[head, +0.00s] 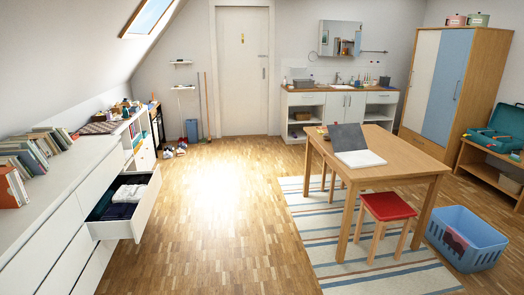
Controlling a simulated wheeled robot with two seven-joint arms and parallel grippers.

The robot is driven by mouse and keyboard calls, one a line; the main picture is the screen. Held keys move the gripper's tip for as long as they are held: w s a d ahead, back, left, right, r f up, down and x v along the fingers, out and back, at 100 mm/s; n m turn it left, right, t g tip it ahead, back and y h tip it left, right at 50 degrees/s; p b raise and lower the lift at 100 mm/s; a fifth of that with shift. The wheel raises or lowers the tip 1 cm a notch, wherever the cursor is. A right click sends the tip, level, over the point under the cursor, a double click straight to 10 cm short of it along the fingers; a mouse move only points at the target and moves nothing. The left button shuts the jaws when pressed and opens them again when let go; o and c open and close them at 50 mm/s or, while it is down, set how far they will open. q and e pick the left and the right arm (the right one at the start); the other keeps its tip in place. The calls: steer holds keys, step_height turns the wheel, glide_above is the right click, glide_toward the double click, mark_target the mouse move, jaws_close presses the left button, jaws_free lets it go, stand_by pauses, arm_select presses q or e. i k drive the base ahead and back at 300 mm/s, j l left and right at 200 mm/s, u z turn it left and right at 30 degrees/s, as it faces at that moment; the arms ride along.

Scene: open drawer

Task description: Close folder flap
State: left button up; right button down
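A folder (360,159) lies on the wooden table (413,166) right of centre in the head view. Its grey flap (347,137) stands raised at the back, tilted up from the white lower part. The folder is open, with the white inside facing up. Neither of my grippers is in the head view, and nothing of mine touches the folder.
A red-topped stool (388,207) stands at the table's front on a striped rug (325,262). A blue basket (466,238) is on the floor at right. An open drawer (135,218) juts from the white dresser at left. The wooden floor between is clear.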

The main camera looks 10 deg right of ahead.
mark_target(346, 136)
steer(key=i+z, duration=0.35)
steer(key=i, duration=1.55)
steer(key=l, duration=0.05)
